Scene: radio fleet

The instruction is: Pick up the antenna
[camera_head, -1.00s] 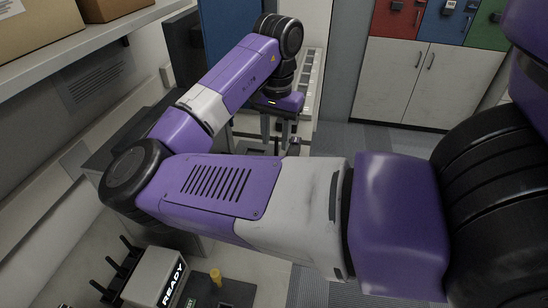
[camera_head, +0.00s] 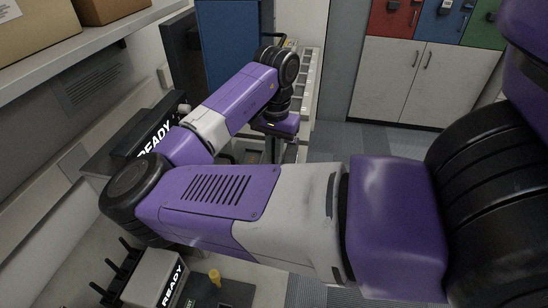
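I cannot make out a separate antenna for certain. Several thin black upright rods (camera_head: 118,270) stand at the lower left beside a pale box marked READY (camera_head: 160,278); I cannot tell whether one of them is the antenna. My gripper (camera_head: 279,152) points down at the far end of my purple and white arm, beside a pale slotted rack. My wrist hides most of it, and the fingers are too small and dark to read. What lies directly below it is hidden.
A small yellow piece (camera_head: 215,278) stands on a dark mat by the READY box. Another dark READY unit (camera_head: 140,140) sits at the left, close to my forearm. A shelf with cardboard boxes (camera_head: 35,40) overhangs the upper left. White cabinets (camera_head: 415,80) stand at the back right.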

